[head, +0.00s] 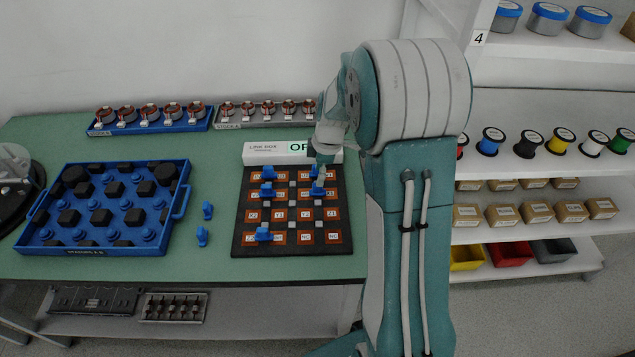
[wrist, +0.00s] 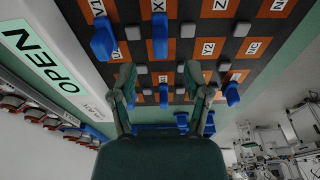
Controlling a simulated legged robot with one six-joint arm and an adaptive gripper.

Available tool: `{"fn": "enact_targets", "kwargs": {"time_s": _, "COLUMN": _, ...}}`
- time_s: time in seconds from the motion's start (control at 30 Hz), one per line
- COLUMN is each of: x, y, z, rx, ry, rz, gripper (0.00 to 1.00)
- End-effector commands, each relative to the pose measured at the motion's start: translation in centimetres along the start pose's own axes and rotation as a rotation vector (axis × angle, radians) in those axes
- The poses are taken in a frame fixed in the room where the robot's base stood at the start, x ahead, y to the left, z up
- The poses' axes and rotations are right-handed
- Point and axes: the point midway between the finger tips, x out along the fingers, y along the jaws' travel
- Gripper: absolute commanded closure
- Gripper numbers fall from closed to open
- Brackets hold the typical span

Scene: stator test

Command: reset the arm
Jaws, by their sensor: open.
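My gripper (head: 318,178) hangs over the upper right part of a black board (head: 242,241) with orange labelled tiles. In the wrist view my gripper (wrist: 159,78) has its two fingers apart, with nothing held between them. Several blue handle-like pieces stand on the board, such as one at the lower left (head: 263,234); one shows in the wrist view (wrist: 160,36) beyond the fingertips. A white box with a green OPEN label (head: 299,146) sits along the board's back edge; the label also shows in the wrist view (wrist: 42,56). My arm hides part of the table's right side.
A blue tray (head: 110,252) with black and blue parts lies left on the green table (head: 218,270). Two loose blue pieces (head: 205,222) lie between tray and board. Two racks of ring-shaped parts (head: 150,125) line the back. Shelves with spools and boxes (head: 545,238) stand at right.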

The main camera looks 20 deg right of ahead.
Motion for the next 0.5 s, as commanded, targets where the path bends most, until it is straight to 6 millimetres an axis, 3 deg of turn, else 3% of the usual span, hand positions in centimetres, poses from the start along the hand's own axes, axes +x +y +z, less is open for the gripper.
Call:
{"fn": "enact_targets", "kwargs": {"time_s": 0.23, "x": -5.0, "y": 0.1, "z": 0.0, "rx": -0.001, "ry": -0.001, "rz": 0.004, "gripper": 0.38}}
{"fn": "enact_targets", "kwargs": {"time_s": 0.5, "x": -7.0, "y": 0.1, "z": 0.0, "rx": -0.001, "ry": -0.001, "rz": 0.000, "gripper": 0.38}}
